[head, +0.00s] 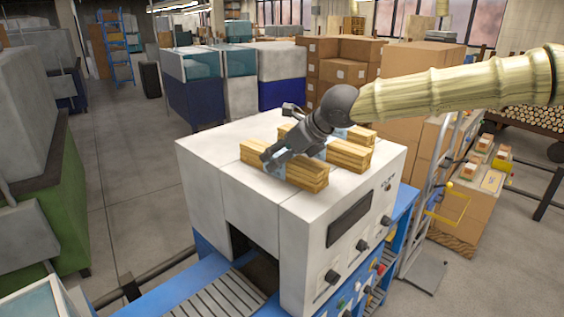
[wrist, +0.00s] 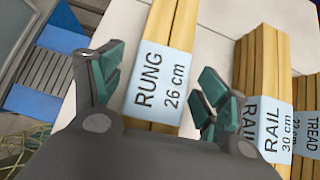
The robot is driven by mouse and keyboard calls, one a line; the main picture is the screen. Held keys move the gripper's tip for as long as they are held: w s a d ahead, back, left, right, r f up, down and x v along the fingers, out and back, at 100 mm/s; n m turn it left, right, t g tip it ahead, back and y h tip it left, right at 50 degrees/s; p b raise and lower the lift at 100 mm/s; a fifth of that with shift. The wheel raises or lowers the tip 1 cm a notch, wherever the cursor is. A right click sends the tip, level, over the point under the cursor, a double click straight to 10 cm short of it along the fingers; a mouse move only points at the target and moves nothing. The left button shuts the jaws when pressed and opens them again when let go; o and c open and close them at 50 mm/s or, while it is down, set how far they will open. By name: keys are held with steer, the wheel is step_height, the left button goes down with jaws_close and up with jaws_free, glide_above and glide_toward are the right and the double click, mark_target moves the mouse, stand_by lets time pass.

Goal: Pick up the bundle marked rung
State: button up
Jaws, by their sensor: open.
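The bundle marked RUNG 26 cm (wrist: 178,32) is a stack of pale wood strips with a light blue label, lying between my gripper's fingers (wrist: 163,84) in the wrist view. The fingers are open, one on each side of it; I cannot tell whether they touch it. In the head view the rung bundle (head: 308,180) is the front one on top of the white machine, with my gripper (head: 277,160) over it and hiding part of it.
Close to the right in the wrist view lie a bundle marked RAIL 30 cm (wrist: 262,65) and one marked TREAD 22 cm (wrist: 307,115). All rest on the white machine (head: 210,165). A blue roller conveyor (head: 225,300) runs below; stacked cartons (head: 340,60) stand behind.

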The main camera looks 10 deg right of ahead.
mark_target(282, 153)
steer(key=shift+w+a, duration=0.1)
steer(key=c, duration=1.4)
steer(key=shift+r, duration=0.1)
steer(key=shift+c, duration=0.2)
steer(key=shift+r, duration=0.6)
steer(key=shift+r+b, duration=0.65)
steer(key=shift+r, duration=0.3)
steer(key=s+a+r+b, duration=0.1)
steer(key=s+b, duration=0.4)
steer(key=s, duration=1.1)
steer(key=shift+a+r, duration=0.35)
